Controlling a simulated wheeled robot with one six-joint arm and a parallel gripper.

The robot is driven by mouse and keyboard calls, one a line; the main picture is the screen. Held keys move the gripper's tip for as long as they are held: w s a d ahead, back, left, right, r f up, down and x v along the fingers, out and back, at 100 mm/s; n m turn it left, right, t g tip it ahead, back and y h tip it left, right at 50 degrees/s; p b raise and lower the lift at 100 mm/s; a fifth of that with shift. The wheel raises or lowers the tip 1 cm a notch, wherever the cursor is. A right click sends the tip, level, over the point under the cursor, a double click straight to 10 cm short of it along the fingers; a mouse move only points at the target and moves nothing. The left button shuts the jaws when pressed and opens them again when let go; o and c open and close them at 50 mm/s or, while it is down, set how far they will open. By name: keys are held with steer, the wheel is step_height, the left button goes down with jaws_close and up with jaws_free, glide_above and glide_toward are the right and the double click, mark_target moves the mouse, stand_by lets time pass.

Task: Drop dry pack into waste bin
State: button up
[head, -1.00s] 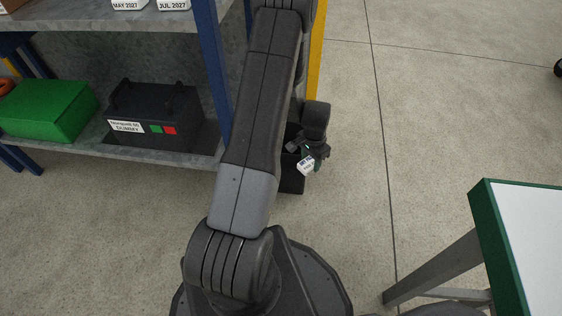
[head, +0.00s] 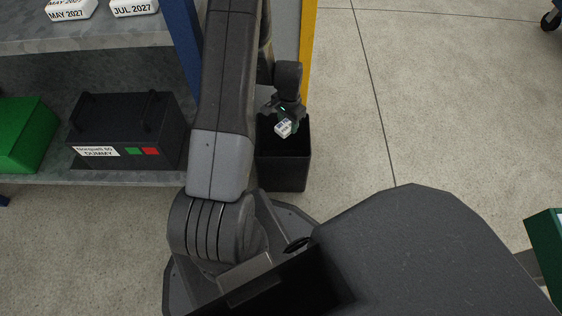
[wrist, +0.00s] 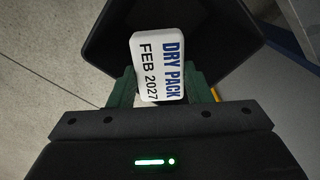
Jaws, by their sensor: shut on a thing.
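The dry pack (wrist: 160,65) is a small white block printed "DRY PACK FEB 2027". My gripper (wrist: 162,88) is shut on it, with a green finger on each side. The dry pack also shows in the head view (head: 283,128), in my gripper (head: 287,122) over the opening of the waste bin. The waste bin (head: 283,172) is a black open box on the floor beside the shelf. In the wrist view the dark bin (wrist: 235,35) lies behind the pack. The head view does not show clearly how high the pack is over the rim.
A shelf with blue posts (head: 180,40) stands left of the bin. It holds a black battery-like box (head: 125,125), a green box (head: 22,130) and white packs (head: 133,7) above. A yellow post (head: 308,40) is behind the bin. Floor to the right is open.

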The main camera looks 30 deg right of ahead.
steer(key=shift+f+b, duration=1.25)
steer(key=shift+f, duration=1.15)
steer(key=o, duration=1.1)
steer(key=shift+c, duration=0.2)
step_height(320, 180, up, 14)
steer(key=p, duration=0.4)
steer(key=shift+p, duration=0.4)
steer(key=shift+f, duration=0.1)
